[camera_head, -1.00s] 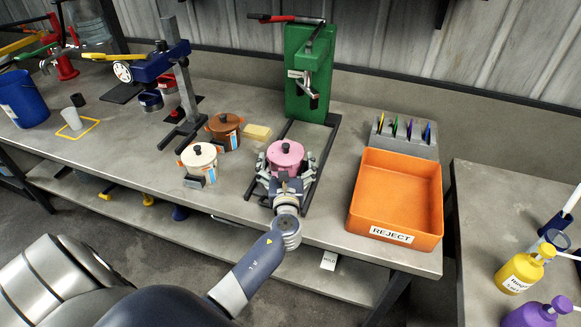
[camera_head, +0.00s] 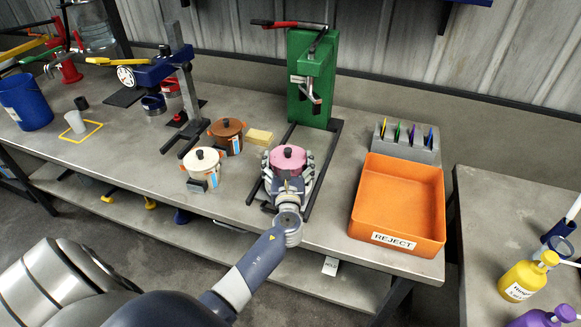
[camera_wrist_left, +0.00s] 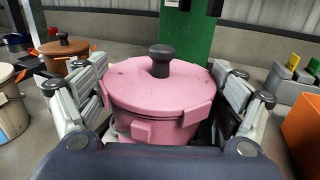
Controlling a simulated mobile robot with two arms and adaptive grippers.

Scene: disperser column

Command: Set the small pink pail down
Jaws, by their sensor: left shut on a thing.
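The small pink pail (camera_head: 287,157) has a pink lid with a dark knob. It is upright at the front of the green press's base frame, between its dark rails. My left gripper (camera_head: 288,170) is shut on the pail, with one finger on each side. In the left wrist view the pail (camera_wrist_left: 158,100) fills the middle between the fingers. The pail's underside is hidden, so I cannot tell whether it touches the bench. My right gripper is not in view.
The green press (camera_head: 312,80) stands behind the pail. A cream pot (camera_head: 203,165) and a brown pot (camera_head: 228,135) stand to the left, with a yellow sponge (camera_head: 259,137) nearby. The orange reject bin (camera_head: 398,205) is to the right. Bare bench lies between the cream pot and the frame.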

